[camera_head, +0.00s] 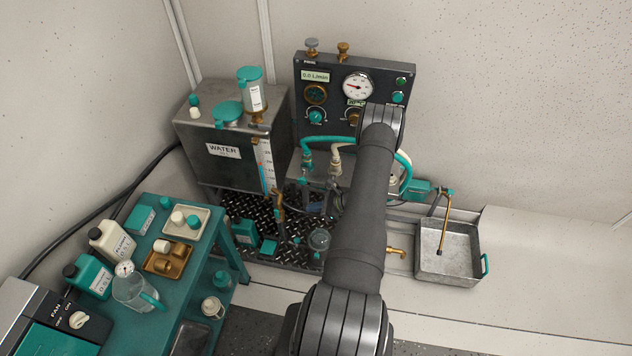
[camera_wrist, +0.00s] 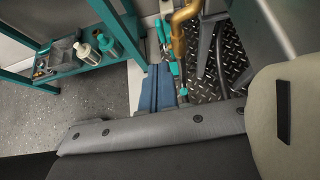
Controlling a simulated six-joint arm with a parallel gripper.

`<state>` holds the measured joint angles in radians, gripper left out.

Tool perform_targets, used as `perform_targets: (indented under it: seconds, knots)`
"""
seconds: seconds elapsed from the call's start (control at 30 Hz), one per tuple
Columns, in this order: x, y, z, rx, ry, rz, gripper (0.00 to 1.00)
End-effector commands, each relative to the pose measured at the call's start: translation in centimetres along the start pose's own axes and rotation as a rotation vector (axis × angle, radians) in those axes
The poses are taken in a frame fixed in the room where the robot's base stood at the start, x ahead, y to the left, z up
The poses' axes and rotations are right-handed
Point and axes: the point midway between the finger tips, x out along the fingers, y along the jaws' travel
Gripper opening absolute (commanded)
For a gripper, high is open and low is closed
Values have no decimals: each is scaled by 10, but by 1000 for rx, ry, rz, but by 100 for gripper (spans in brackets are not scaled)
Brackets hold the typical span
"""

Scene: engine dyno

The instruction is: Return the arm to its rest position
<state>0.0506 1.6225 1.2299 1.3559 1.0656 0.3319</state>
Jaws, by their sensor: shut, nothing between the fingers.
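My arm rises from the lower middle of the head view, with a ribbed joint at the bottom and another at its far end, in front of the gauge panel (camera_head: 325,68). That view looks down past a grey riveted cover toward the diamond-plate floor (camera_wrist: 236,62) and a brass pipe (camera_wrist: 178,32) with teal fittings. No rest position is marked in either view.
A metal water tank (camera_head: 190,140) stands behind the arm to the left. A teal bench (camera_head: 185,280) with bottles and trays is at lower left. A metal sink (camera_head: 462,265) is on the right. Teal hoses (camera_head: 318,140) run close beside the arm.

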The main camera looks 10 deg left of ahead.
Motion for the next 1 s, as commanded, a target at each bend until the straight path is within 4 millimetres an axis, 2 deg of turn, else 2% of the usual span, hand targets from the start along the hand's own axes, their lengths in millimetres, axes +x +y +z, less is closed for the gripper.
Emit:
perform_targets:
  seconds: [0.3,0.47,0.57,0.93,1.0]
  knots:
    - [0,0,0,1,0,0,0]
    - [9,1,-3,2,0,1,0]
    - [23,1,-6,0,0,3,0]
    - [94,2,-24,1,0,3,0]
    - [104,1,-19,-2,-1,3,0]
